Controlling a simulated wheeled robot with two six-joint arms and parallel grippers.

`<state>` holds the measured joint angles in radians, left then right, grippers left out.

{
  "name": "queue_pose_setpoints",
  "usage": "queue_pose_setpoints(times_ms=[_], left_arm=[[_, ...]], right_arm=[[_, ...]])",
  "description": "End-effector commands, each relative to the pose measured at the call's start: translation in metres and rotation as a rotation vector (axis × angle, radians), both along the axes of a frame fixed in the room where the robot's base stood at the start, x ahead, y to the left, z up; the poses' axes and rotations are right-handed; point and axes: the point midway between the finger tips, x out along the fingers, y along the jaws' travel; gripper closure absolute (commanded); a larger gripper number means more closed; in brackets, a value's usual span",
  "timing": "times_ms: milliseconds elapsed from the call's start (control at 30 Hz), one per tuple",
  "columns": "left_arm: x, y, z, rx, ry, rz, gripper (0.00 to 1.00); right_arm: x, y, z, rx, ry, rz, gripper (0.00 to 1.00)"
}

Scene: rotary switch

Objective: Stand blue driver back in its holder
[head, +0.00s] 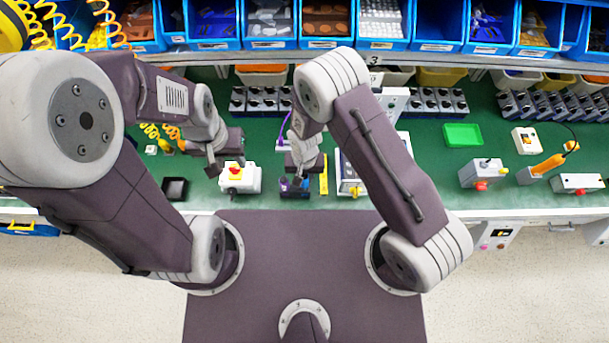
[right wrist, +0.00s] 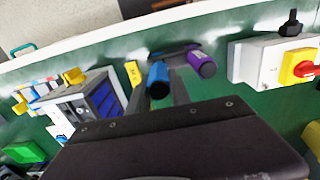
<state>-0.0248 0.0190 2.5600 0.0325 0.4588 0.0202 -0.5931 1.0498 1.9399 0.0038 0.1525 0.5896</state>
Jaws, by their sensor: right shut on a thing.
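My right gripper (right wrist: 159,92) is shut on the blue driver (right wrist: 158,78), whose blue handle end shows between the fingers in the right wrist view. The dark holder (right wrist: 172,49) lies right behind the blue driver. The purple driver (right wrist: 201,64) stands in the holder beside it. In the head view my right gripper (head: 300,172) is low over the holder (head: 293,193), with the purple handle (head: 284,184) at its left. The blue driver's lower end is hidden, so I cannot tell how far it sits in the holder. My left gripper (head: 212,168) hangs over the bench; its fingers are too small to read.
A white box with a red and yellow rotary switch (head: 238,177) stands between my grippers. A yellow strip (head: 323,182) and a grey instrument (head: 350,178) are right of the holder.

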Motion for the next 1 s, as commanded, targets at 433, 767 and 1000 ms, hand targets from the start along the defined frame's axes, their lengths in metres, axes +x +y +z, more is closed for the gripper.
queue_pose_setpoints(times_ms=[433,767,1000], left_arm=[[0.000,0.000,-0.013,0.000,0.000,0.000,0.64],[0.000,0.000,-0.021,0.000,0.000,0.000,0.64],[0.000,0.000,-0.025,0.000,0.000,0.000,0.64]], right_arm=[[0.000,0.000,-0.015,0.000,0.000,0.000,1.00],[0.000,0.000,-0.025,0.000,0.000,0.000,1.00],[0.000,0.000,-0.030,0.000,0.000,0.000,0.70]])
